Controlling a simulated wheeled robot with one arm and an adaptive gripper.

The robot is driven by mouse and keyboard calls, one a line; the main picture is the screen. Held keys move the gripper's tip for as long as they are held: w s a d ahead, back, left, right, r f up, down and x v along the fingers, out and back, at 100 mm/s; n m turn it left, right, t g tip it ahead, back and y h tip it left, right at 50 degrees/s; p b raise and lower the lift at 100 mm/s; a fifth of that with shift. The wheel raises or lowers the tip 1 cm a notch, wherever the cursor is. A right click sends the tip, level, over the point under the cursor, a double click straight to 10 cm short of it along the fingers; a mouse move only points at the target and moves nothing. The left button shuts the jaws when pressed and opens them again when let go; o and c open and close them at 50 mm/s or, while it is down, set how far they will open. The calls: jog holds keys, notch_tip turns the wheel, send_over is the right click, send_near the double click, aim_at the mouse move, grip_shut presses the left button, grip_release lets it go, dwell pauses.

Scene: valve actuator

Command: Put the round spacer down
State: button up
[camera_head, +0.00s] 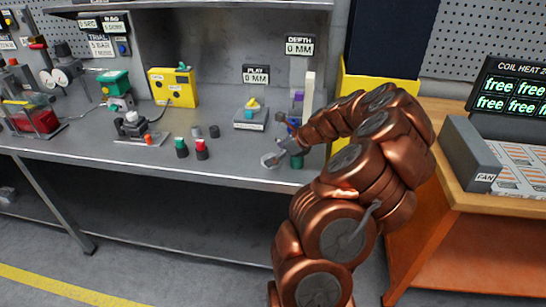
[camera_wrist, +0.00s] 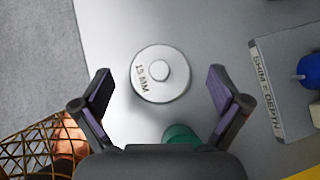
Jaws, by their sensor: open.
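The round spacer (camera_wrist: 160,60) is a pale grey disc with a small raised centre, marked "15 MM". It lies on the grey bench and shows between my fingers in the wrist view. My gripper (camera_wrist: 160,88) is open, with one finger on either side of the spacer and a gap on both sides. In the head view the spacer (camera_head: 268,161) is a small pale disc near the bench's front edge, next to my gripper (camera_head: 281,151).
A green cylinder (camera_wrist: 182,134) stands close below the spacer. A grey block (camera_wrist: 282,88) marked "SHIM = DEPTH" is at the right. Red (camera_head: 201,147) and green (camera_head: 181,146) capped pieces stand left on the bench. Bare bench (camera_head: 235,160) lies between.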

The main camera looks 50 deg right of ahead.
jog(key=b+v, duration=0.2)
jog(key=v, duration=0.9)
jog(key=w+a+r+n+g+y, duration=0.1)
jog(key=a+r+n+g, duration=0.15)
jog(key=a+n, duration=0.8)
jog(key=w+a+r+n+g+y, duration=0.1)
jog(key=a+n+g, duration=0.25)
jog(key=a, duration=1.35)
jog(key=s+a+f+n+g+h, duration=0.2)
jog(key=s+a+n, duration=0.8)
jog(key=s+a, duration=0.2)
jog(key=s+f+n+g+h, duration=0.2)
jog(key=s+n, duration=0.6)
jog(key=s, duration=0.4)
jog(key=shift+a+f+h, duration=0.4)
jog(key=shift+f+h, duration=0.1)
jog(key=shift+f, duration=0.3)
jog(key=shift+r, duration=0.1)
